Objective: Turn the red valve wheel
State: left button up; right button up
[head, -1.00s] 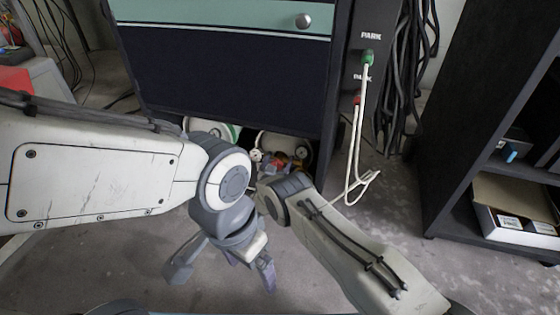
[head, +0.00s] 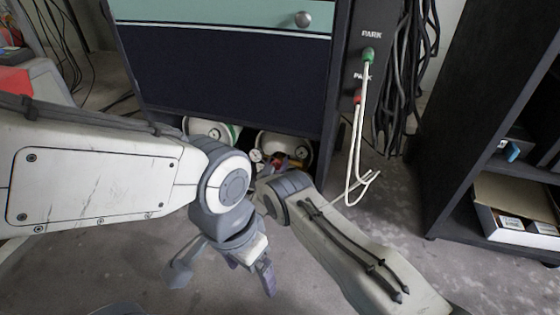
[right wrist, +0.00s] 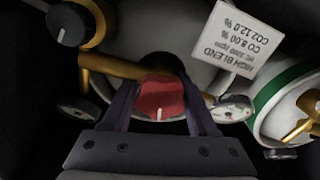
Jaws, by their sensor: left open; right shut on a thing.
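The red valve wheel (right wrist: 160,98) sits on a brass fitting of a white gas cylinder (right wrist: 125,40) in the right wrist view. My right gripper (right wrist: 160,112) has a finger on each side of the wheel and is shut on it. In the head view the red wheel (head: 278,161) shows small under the cabinet, just beyond my right wrist; the right fingers are hard to make out there. My left gripper (head: 221,275) hangs open and empty over the floor, apart from the cylinders.
A green-banded cylinder (head: 211,131) stands left of the gripped one under the dark cabinet (head: 225,80). Gauges (right wrist: 232,108) flank the wheel. White cords (head: 358,150) hang from the cabinet's right side. A black shelf (head: 450,150) with an open box stands at right.

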jog(key=n+b, duration=0.1)
jog(key=n, duration=0.5)
jog(key=shift+a+f+b, duration=0.15)
jog(key=shift+f+b, duration=0.05)
jog(key=shift+b, duration=0.2)
jog(key=n+b, duration=0.1)
jog(key=n, duration=0.5)
jog(key=shift+n, duration=0.3)
jog(key=shift+f, duration=0.1)
jog(key=o, duration=1.4)
jog(key=shift+c, duration=0.2)
jog(key=p+v, duration=0.6)
jog(key=v, duration=0.4)
jog(key=shift+s, duration=0.25)
